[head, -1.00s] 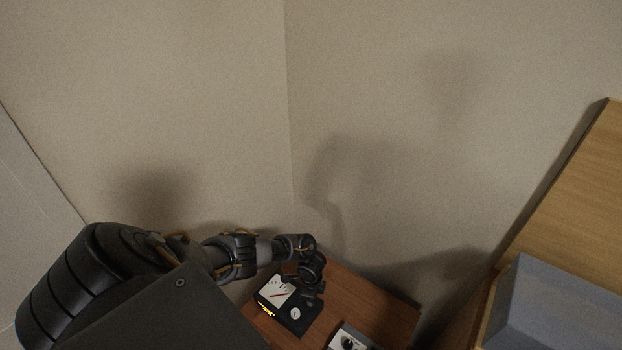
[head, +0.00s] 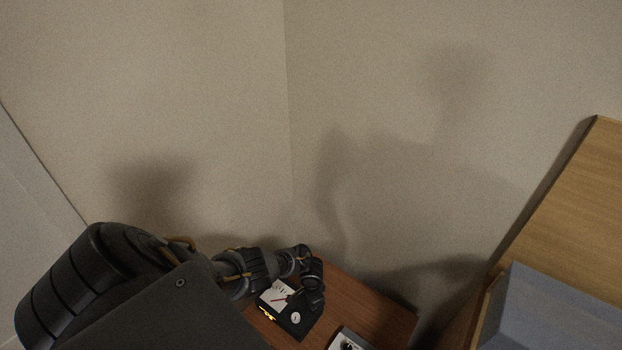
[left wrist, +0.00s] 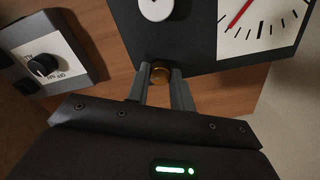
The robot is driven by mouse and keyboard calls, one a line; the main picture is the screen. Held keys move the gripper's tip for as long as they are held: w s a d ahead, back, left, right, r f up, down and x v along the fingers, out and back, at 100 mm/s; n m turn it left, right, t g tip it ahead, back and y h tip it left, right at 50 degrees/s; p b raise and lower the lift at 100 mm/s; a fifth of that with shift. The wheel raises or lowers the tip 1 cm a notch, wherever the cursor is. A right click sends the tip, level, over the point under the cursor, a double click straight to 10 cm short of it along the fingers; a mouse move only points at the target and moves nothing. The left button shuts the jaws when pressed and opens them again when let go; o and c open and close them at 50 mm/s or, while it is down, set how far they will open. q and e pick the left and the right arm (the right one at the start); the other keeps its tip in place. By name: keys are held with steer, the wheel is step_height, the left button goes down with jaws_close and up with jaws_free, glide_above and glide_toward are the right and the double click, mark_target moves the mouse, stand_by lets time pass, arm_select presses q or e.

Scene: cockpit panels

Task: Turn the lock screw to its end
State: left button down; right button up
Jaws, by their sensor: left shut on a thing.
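The lock screw (left wrist: 160,72) shows in the left wrist view as a round brass-coloured head at the edge of a black meter box (left wrist: 196,30). My left gripper (left wrist: 161,80) has one finger on each side of it and is shut on it. In the head view my left gripper (head: 314,296) is over the right side of the same box (head: 288,323) and hides the screw there. The box has a white dial with a red needle (left wrist: 240,14) and a round white knob (left wrist: 155,8). My right gripper is in neither view.
The box stands on a brown wooden table (head: 365,305). A grey switch box (left wrist: 62,58) with a black knob (left wrist: 42,65) is close by. Beige walls (head: 400,100) rise behind. A blue-grey block (head: 550,310) and a wooden board (head: 570,200) are at the right.

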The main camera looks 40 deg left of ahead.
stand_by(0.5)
arm_select(q)
steer(key=c, duration=1.2)
jaws_free()
step_height(320, 180, up, 11)
steer(key=p, duration=0.5)
steer(key=shift+f, duration=0.1)
